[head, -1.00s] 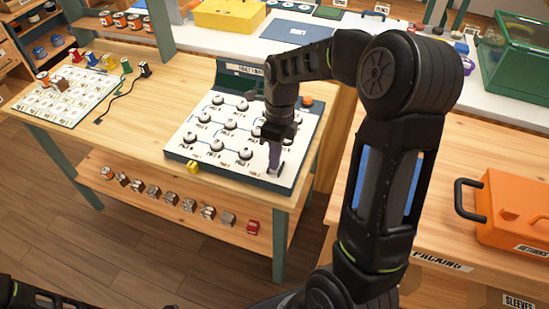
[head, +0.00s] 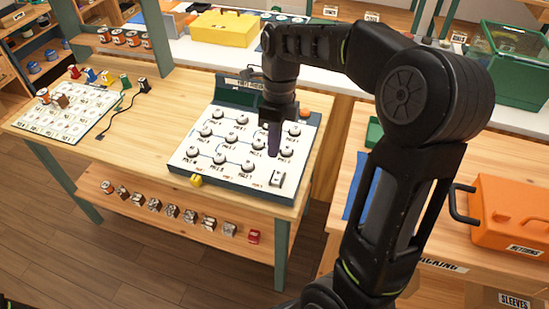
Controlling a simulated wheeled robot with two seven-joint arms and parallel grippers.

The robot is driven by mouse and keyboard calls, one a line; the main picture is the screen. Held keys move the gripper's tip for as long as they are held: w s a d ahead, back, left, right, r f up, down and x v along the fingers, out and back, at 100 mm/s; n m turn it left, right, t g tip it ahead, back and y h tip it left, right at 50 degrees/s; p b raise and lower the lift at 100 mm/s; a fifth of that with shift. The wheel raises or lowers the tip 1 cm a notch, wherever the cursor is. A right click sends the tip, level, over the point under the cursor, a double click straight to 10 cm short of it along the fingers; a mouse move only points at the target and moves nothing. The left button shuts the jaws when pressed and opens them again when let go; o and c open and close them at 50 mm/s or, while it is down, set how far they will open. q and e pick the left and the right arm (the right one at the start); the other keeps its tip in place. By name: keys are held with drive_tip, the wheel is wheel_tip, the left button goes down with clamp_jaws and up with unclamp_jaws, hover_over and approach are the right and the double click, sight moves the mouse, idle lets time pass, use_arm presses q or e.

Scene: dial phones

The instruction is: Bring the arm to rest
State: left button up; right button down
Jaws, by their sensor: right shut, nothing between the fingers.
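My right gripper (head: 274,152) is shut and empty, pointing down over the right part of a white dial panel (head: 188,157). The panel lies on a wooden table and carries several round dials, with a dark upright labelled back (head: 234,90). A small switch (head: 277,179) at the panel's lower right corner is in the clear, just below the fingertips. Whether the fingertips touch the panel cannot be told. My right arm comes in from the lower right and bends over the panel. My left gripper is not in view.
Several small blocks line the lower shelf (head: 140,210). An orange case (head: 510,215) sits on the right bench, and a green crate (head: 515,65) behind it.

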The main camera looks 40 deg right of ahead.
drive_tip(key=shift+a+r, duration=0.15)
drive_tip(key=shift+r, duration=0.65)
drive_tip(key=shift+s+a, duration=0.1)
drive_tip(key=a+f+n+y, duration=0.1)
drive_tip(key=a+f+n, duration=0.65)
drive_tip(key=f, duration=0.55)
drive_tip(key=a+f+n, duration=0.7)
drive_tip(key=a+f, duration=0.1)
drive_tip(key=f, duration=0.5)
drive_tip(key=s+a+f+n+t+y, duration=0.1)
drive_tip(key=s+a+f+n, duration=0.9)
drive_tip(key=s, duration=0.4)
drive_tip(key=f+n, duration=0.1)
drive_tip(key=n, duration=0.1)
drive_tip(key=shift+s+a+n+t, duration=0.15)
drive_tip(key=shift+a+n+t, duration=0.05)
drive_tip(key=shift+n+t, duration=0.2)
drive_tip(key=shift+f, duration=0.1)
